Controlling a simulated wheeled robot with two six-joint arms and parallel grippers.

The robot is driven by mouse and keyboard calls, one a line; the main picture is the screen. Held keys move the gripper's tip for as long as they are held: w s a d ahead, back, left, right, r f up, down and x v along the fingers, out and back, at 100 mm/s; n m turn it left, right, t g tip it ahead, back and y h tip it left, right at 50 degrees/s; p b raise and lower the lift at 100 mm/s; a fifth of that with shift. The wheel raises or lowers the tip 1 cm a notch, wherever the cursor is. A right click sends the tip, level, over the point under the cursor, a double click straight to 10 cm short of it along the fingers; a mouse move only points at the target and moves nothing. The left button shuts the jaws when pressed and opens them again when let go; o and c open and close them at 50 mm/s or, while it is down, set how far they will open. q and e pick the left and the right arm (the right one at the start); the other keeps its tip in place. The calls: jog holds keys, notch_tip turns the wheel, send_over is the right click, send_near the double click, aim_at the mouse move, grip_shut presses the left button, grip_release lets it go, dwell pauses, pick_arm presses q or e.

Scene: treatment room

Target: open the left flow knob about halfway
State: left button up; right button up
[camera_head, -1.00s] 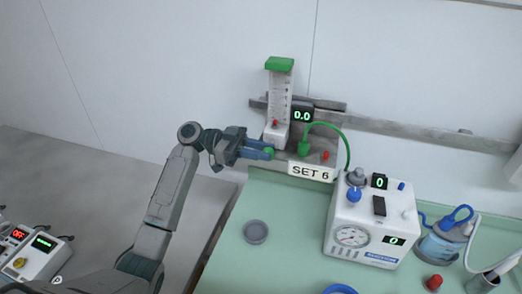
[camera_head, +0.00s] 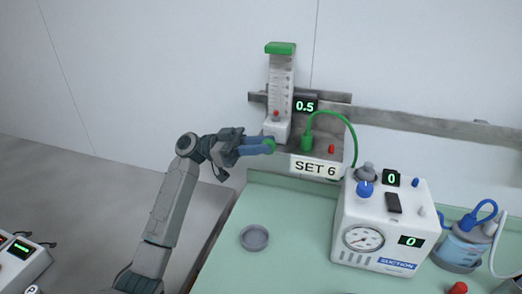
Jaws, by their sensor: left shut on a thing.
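The flowmeter (camera_head: 281,85) stands on the wall rail, with a green cap on top and a clear scaled tube. A small red ball sits low in its tube. The display (camera_head: 305,106) beside it reads 0.5. The green left flow knob (camera_head: 269,145) is at the flowmeter's base, partly hidden by the fingers. My left gripper (camera_head: 264,146) reaches in from the left and is shut on the knob. A label (camera_head: 315,168) below reads SET 6. My right gripper is not in view.
A white suction unit (camera_head: 377,225) with a gauge and blue knob stands on the green counter (camera_head: 290,215). A grey round dish (camera_head: 254,238) lies on the counter. A green hose (camera_head: 345,125) arches right of the flowmeter. A jar (camera_head: 463,245) stands at the right.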

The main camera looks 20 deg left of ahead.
pick_arm(q)
jog(key=shift+s+f, duration=0.1)
jog(key=shift+f, duration=0.15)
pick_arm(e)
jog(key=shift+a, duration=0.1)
pick_arm(q)
jog(key=o, duration=0.7)
jog(key=shift+o, duration=0.8)
jog(key=shift+s+r, duration=0.2)
jog(key=shift+r, duration=0.05)
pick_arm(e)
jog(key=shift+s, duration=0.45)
pick_arm(q)
jog(key=shift+f, duration=0.1)
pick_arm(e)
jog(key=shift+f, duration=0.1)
pick_arm(q)
jog(key=b+v, duration=0.5)
jog(key=v, duration=0.5)
jog(key=shift+a, duration=0.4)
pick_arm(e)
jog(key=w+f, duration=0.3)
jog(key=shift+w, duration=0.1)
